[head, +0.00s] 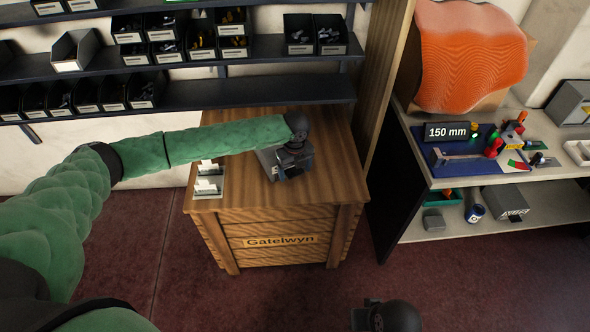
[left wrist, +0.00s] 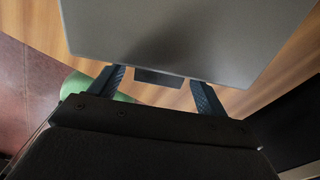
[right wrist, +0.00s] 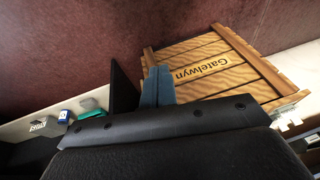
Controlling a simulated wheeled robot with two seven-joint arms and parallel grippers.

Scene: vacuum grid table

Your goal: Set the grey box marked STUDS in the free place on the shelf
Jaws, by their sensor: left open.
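A grey box (head: 270,161) sits on top of the wooden crate (head: 235,195) named Gatelwyn; my gripper partly covers it, and no mark on it can be read. My left gripper (head: 288,168) is open right at the box. In the left wrist view the grey box (left wrist: 180,35) fills the top, and the two fingers stand apart either side of a small dark tab (left wrist: 158,77); contact cannot be told. My right gripper (right wrist: 158,85) is shut and empty, away from the crate. The wall shelf (head: 260,95) has bare stretches on its lower board.
Small bins (head: 140,90) fill parts of the wall shelf. Labelled cards (head: 208,187) lie at the crate's left edge. A wooden upright (head: 385,80) stands behind right. The right bench (head: 415,160) holds tools, a 150 mm sign (head: 447,132) and, below, another grey box (head: 497,203).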

